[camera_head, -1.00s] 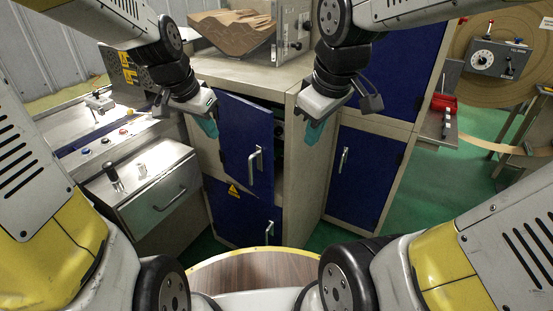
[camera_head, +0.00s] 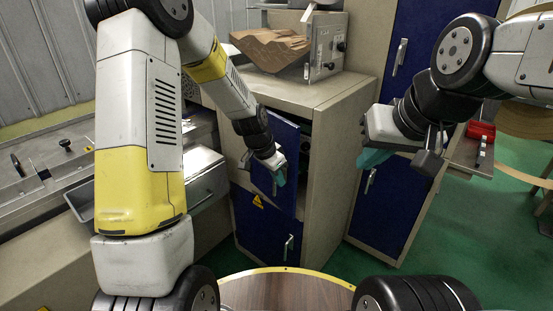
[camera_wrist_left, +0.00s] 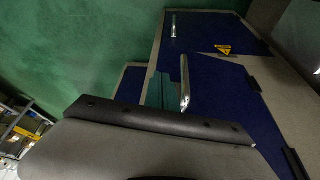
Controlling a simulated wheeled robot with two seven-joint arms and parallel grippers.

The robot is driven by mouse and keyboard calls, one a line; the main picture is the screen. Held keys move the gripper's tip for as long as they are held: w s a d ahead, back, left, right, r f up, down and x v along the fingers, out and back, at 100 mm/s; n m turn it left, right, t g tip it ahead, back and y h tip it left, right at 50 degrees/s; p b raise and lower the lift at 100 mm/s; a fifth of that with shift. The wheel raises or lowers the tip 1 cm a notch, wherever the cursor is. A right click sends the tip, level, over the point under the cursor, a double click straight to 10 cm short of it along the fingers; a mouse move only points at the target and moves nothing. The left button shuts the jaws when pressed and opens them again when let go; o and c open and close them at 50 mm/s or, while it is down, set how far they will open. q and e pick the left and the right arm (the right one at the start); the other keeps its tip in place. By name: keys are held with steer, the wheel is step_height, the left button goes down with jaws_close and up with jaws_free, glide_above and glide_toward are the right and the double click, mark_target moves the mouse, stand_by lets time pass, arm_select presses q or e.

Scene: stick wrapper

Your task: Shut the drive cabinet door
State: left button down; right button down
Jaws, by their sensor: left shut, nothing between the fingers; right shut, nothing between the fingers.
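The blue upper door (camera_head: 286,135) of the beige cabinet stands ajar, with a dark gap along its right edge in the head view. My left gripper (camera_head: 280,177) is shut and empty at the door's front, by the handle and hiding part of it. In the left wrist view, the door (camera_wrist_left: 222,95) and its silver handle (camera_wrist_left: 185,85) show just right of my teal left fingertips (camera_wrist_left: 160,91). I cannot tell if they touch the door. My right gripper (camera_head: 374,158) is shut and empty, right of the cabinet and apart from the door.
Below is a closed-looking blue lower door (camera_head: 262,222) with a handle and yellow warning label. A brown wavy block (camera_head: 270,48) and a grey control box (camera_head: 325,45) sit on top. Another blue-doored cabinet (camera_head: 385,205) stands right. A round wooden top (camera_head: 285,292) is in front.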

mark_target(297, 171)
arm_select(q)
steer(key=shift+w+d+r, duration=0.1)
steer(key=shift+w+d, duration=1.2)
steer(key=shift+d, duration=0.15)
steer(key=shift+w+d, duration=1.2)
steer(key=shift+d, duration=0.25)
